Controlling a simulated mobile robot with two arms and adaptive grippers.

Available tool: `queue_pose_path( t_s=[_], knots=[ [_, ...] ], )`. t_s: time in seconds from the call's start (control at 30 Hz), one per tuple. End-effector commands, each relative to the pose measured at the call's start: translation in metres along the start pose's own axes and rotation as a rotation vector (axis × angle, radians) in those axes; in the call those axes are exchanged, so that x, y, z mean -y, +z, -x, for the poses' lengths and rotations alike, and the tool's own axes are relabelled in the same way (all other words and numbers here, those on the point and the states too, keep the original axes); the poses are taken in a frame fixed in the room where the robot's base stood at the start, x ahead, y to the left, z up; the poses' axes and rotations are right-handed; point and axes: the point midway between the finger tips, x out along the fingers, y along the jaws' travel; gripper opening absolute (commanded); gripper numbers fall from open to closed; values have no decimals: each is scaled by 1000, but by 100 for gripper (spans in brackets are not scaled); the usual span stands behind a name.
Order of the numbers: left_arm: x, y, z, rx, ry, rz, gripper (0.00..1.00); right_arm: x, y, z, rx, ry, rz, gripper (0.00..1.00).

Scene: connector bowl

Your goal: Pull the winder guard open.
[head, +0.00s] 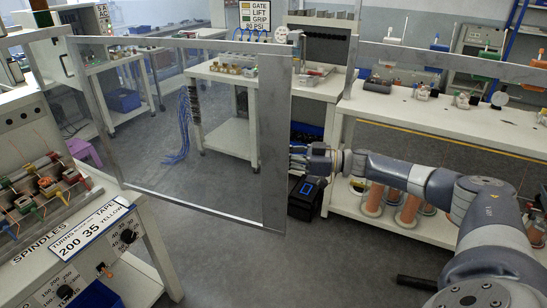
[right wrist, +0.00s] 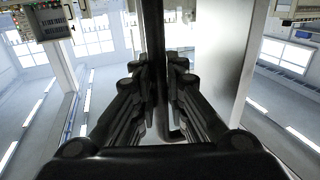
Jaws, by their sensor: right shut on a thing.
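The winder guard (head: 272,120) is a clear panel in a grey metal frame. It stands out in front of the winder bench at the left, over the aisle, with its wide right upright nearest my right arm. My right gripper (head: 298,160) is at the outer side of that upright, partly hidden by it. In the right wrist view my right gripper (right wrist: 160,95) has its fingers closed around a dark upright bar (right wrist: 158,45), which looks like the guard's handle. My left gripper is in neither view.
The spindle bench (head: 30,240) with coloured spindles and dials stands at the left. A white bench with copper spools (head: 375,195) below it is at the right, behind my right arm. A dark box with a blue display (head: 306,192) is on the floor. Grey floor lies open in front.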

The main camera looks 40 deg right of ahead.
Motion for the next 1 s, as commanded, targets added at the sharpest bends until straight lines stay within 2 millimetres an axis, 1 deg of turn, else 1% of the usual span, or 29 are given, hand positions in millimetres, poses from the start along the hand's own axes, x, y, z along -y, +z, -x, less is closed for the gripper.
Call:
queue_pose_path(
  t_s=[0.03, 0.23, 0.27, 0.3, 0.33, 0.63, 0.73, 0.87, 1.0],
  knots=[
    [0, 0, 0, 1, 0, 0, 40, -1, 4, 2, 9, 4, -3, 0],
    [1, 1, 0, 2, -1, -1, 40, -1, 3, 2, 9, 5, -1, 0],
    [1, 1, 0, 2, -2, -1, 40, -1, 3, 2, 9, 5, -1, 18],
    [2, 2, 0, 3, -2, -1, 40, -1, 3, 2, 9, 5, -1, 27],
    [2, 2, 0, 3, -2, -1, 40, -1, 3, 2, 8, 4, 0, 33],
    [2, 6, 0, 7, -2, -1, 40, -1, 0, 1, 2, 2, 1, 33],
    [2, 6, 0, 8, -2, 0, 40, -1, 0, 5, 2, 3, 1, 33],
    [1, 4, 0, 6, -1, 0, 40, -1, 2, 23, 6, 6, 1, 33],
    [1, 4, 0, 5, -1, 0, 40, -1, 2, 53, 8, 8, 0, 33]
  ],
)
